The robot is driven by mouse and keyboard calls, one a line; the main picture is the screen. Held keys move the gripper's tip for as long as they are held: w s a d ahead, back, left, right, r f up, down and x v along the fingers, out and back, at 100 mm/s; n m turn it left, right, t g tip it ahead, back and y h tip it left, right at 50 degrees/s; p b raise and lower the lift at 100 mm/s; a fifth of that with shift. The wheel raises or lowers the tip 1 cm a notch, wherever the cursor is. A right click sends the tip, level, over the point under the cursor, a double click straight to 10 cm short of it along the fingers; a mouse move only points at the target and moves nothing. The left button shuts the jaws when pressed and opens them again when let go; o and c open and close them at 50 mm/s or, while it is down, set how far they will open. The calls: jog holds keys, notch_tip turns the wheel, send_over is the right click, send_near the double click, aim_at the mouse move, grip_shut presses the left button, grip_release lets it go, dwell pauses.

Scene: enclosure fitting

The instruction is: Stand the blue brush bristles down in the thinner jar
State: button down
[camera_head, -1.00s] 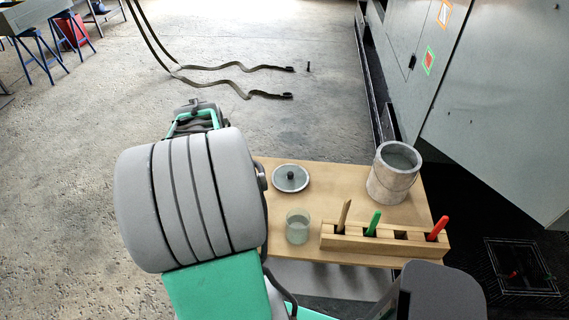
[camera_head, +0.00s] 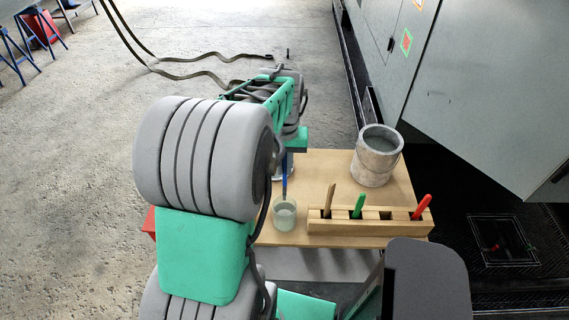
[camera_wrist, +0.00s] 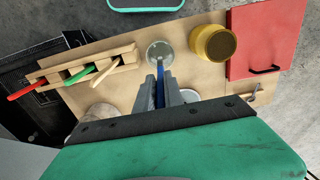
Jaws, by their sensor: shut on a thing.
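The blue brush (camera_head: 285,182) hangs roughly upright below my gripper, its lower end at the mouth of the clear thinner jar (camera_head: 284,215) in the head view. I cannot tell whether its tip is inside or just above the rim. In the wrist view my gripper (camera_wrist: 161,90) is shut on the blue brush (camera_wrist: 160,80), which points towards the jar (camera_wrist: 160,50). The bristles cannot be made out clearly. In the head view my arm hides the gripper's upper part.
A wooden rack (camera_head: 370,228) holds a tan, a green and a red handle right of the jar. A grey pail (camera_head: 377,158) stands behind it. The wrist view shows a yellow can (camera_wrist: 213,43) and a red box (camera_wrist: 265,42) beside the jar.

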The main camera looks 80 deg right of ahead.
aim_at(285, 187)
jog(key=shift+f+b, duration=3.35)
jog(key=shift+f, duration=2)
jog(key=c, duration=1.4)
grip_release()
jog(key=shift+o, duration=0.2)
notch_tip(285, 187, up, 8)
jog(key=shift+f+b, duration=0.1)
jog(key=shift+b, duration=0.3)
